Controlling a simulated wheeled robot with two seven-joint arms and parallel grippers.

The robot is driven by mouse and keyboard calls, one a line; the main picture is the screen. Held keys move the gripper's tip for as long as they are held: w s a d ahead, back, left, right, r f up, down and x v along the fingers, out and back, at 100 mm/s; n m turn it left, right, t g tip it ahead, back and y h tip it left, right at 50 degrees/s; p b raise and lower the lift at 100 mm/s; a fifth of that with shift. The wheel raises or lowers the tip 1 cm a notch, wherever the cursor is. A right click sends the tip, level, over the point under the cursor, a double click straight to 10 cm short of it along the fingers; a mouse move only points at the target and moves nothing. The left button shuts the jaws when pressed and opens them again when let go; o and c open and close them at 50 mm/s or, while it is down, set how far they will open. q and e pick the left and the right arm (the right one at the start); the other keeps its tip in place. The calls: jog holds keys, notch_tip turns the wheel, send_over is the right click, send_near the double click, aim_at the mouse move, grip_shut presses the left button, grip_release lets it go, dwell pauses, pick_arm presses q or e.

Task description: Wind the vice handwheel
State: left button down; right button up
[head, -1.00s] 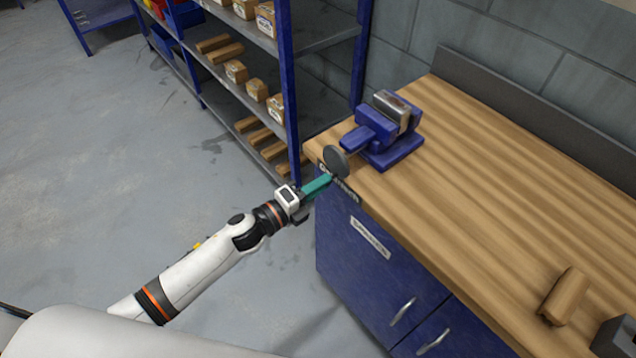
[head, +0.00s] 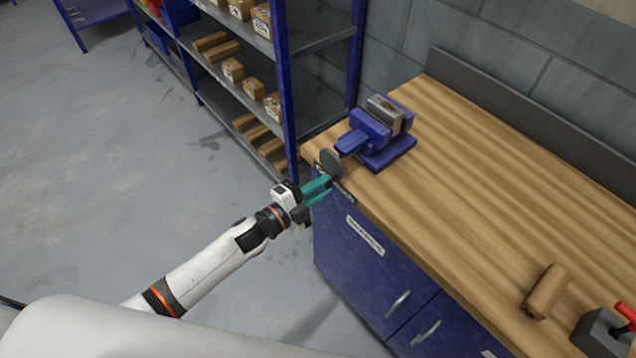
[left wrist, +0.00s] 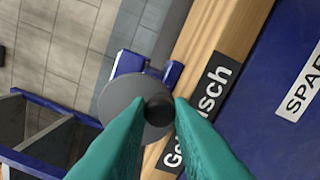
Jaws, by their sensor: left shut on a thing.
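The blue vice (head: 372,138) stands on the left end of the wooden workbench, with a grey block (head: 385,112) between its jaws. Its grey disc-shaped handwheel (head: 331,163) faces the bench's front edge. In the left wrist view the handwheel (left wrist: 122,100) shows a dark round knob (left wrist: 158,108) on its face. My left gripper (head: 328,186) has teal fingers and reaches up to the wheel from the left. In the left wrist view its fingertips (left wrist: 160,103) lie on either side of the knob and are shut on it. My right gripper is not in view.
The wooden benchtop (head: 470,190) is clear in its middle. A wooden block (head: 546,291) and a dark block with a red part (head: 602,335) lie at the right. Blue shelving (head: 287,90) with boxes stands behind left. Blue cabinet doors (head: 350,270) are below the bench.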

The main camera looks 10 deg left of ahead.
pick_arm(q)
jog(key=n+p, duration=0.2)
jog(key=n, duration=0.1)
jog(key=shift+s+d+r, duration=0.1)
jog(key=shift+d+r, duration=0.05)
jog(key=shift+r, duration=0.2)
jog(key=shift+r+n, duration=0.1)
jog(key=shift+n, duration=0.2)
jog(key=shift+r+n+p, duration=0.4)
jog(key=shift+n+p, duration=0.4)
jog(key=shift+n, duration=0.9)
